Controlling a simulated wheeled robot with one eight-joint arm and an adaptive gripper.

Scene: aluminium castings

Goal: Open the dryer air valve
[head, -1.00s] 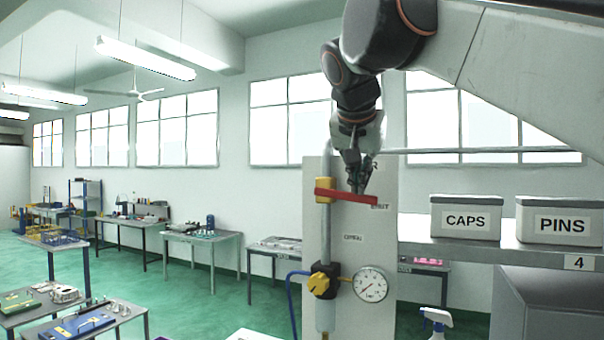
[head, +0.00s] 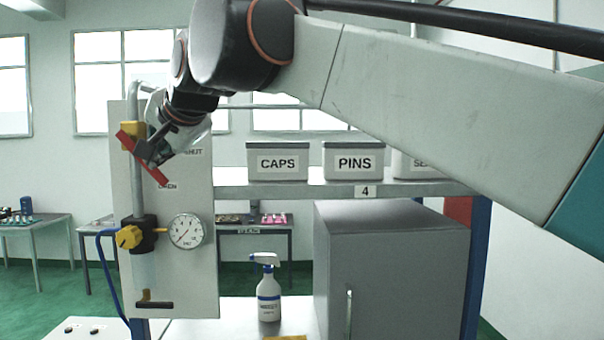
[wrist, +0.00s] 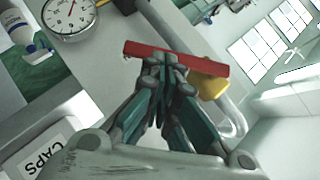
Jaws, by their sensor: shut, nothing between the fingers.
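The dryer air valve has a red lever (head: 128,141) on a yellow body (head: 132,130), set in a vertical grey pipe on a pale panel.
A pressure gauge (head: 187,231) and a yellow knob (head: 129,237) sit lower on the panel (head: 185,285). A spray bottle (head: 268,292) stands to the right. Grey CAPS (head: 277,161) and PINS (head: 353,160) bins stand on the shelf, above a grey cabinet (head: 390,265).

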